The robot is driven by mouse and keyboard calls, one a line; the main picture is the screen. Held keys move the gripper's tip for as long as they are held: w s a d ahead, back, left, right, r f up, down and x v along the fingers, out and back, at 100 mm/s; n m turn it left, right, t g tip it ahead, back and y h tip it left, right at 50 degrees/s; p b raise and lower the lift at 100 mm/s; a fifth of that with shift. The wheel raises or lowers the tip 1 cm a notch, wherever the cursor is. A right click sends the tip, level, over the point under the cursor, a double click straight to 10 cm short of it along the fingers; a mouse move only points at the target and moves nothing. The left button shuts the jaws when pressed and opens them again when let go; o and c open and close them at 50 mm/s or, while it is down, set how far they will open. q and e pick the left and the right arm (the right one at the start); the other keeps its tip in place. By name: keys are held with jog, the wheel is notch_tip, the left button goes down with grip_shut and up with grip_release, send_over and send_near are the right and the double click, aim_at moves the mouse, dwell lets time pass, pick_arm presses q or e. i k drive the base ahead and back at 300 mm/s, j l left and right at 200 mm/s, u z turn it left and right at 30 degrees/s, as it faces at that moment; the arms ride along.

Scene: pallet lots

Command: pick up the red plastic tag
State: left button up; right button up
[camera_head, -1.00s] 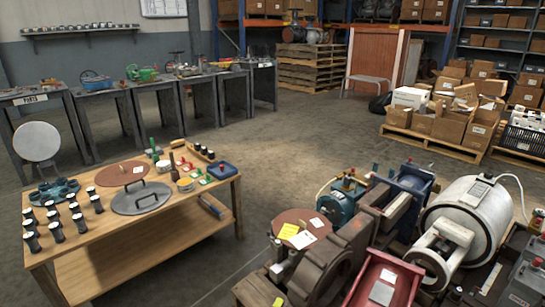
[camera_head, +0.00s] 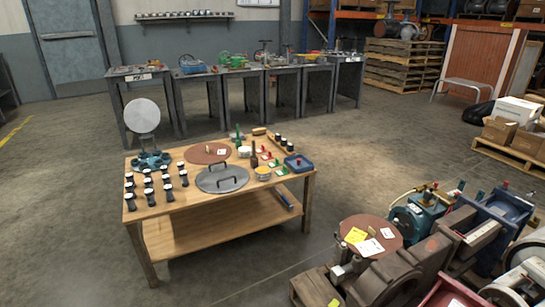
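A small red piece that looks like the red plastic tag (camera_head: 265,155) lies on the right half of the wooden table (camera_head: 165,206), near small green pieces (camera_head: 281,171). It is too small to make out its exact shape. A blue tray (camera_head: 298,164) with a small red spot in it sits to its right, and a yellow-banded round container (camera_head: 263,173) is in front of it. Neither of my grippers is in view.
Several black-and-white cylinders (camera_head: 168,192), a grey lid with a handle (camera_head: 222,180) and a brown disc (camera_head: 207,153) share the tabletop. Machinery on pallets (camera_head: 378,284) crowds the lower right. Floor is open left of and in front of the table.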

aim_at(268, 156)
jog(key=i+j+u, duration=0.4)
jog(key=j, duration=0.25)
jog(key=i+j+u, duration=0.3)
jog(key=j+u, duration=0.15)
jog(key=i+j+u, duration=0.6)
jog(key=i, duration=0.35)
jog(key=i+j+u, duration=0.2)
jog(key=i, duration=0.4)
jog(key=i+l+z, duration=0.1)
jog(key=i+z, duration=0.35)
jog(key=i, duration=0.3)
jog(key=i+j+z, duration=0.2)
jog(key=i+z, duration=0.25)
jog(key=i, duration=0.3)
jog(key=i+z, duration=0.1)
jog(key=i, duration=0.6)
jog(key=i+z, duration=0.1)
jog(key=i, duration=0.6)
jog(key=i+j+z, duration=0.15)
jog(key=i, duration=0.55)
jog(key=i+l+z, duration=0.1)
jog(key=i+z, duration=0.5)
jog(key=z, duration=0.2)
jog(key=i+z, duration=0.4)
jog(key=i+j+z, duration=0.2)
jog(key=z, duration=0.25)
